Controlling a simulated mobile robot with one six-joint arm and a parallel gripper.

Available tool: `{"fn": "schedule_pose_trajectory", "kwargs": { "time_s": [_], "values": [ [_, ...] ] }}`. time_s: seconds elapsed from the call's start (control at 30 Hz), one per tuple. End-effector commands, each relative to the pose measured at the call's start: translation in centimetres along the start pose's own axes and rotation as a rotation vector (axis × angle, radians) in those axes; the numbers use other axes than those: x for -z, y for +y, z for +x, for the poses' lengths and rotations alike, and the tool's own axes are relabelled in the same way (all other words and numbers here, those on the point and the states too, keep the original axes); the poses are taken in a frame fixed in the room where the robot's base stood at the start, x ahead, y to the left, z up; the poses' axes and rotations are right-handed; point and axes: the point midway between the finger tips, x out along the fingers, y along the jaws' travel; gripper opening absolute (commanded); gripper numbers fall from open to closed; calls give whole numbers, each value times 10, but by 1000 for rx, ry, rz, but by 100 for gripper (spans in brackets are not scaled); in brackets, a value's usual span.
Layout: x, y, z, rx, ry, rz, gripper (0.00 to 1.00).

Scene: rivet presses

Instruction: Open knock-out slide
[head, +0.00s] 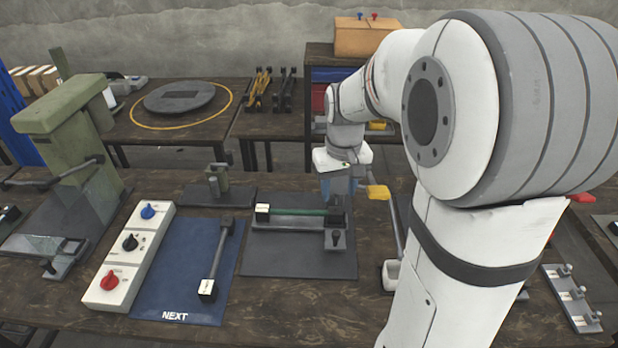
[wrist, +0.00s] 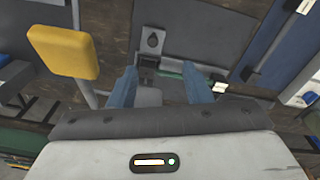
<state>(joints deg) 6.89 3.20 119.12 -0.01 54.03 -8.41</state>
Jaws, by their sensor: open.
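A dark plate (head: 297,262) on the bench carries a fixture with a green bar (head: 300,211) lying across it, a black-and-white block (head: 262,212) at its left end. My gripper (head: 339,201) is over the right end of the green bar, behind the knob. In the wrist view its blue fingers (wrist: 160,72) are apart, with nothing clearly held between them. Contact is hidden.
A yellow-padded lever (head: 378,192) stands close to the right of my gripper. To the left are a blue mat (head: 180,290) with a dark bar (head: 216,260), a white knob panel (head: 128,262) and a green press (head: 70,130). The plate's front is clear.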

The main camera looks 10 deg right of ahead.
Motion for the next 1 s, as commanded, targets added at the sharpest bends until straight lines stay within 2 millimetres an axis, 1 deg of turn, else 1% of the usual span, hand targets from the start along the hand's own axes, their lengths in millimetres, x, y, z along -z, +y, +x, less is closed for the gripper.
{"fn": "schedule_pose_trajectory", "kwargs": {
  "time_s": [0.03,0.1,0.2,0.3,0.43,0.57,0.8,1.0],
  "values": [
    [11,6,13,3,-21,1,44],
    [23,12,25,5,-38,-3,44],
    [34,18,36,8,-55,-5,44],
    [39,21,42,10,-63,-7,44],
    [40,21,52,10,-66,-8,44],
    [37,21,72,11,-68,-8,44],
    [34,20,124,11,-69,-8,44],
    [32,20,164,11,-68,-8,44]
  ]
}}
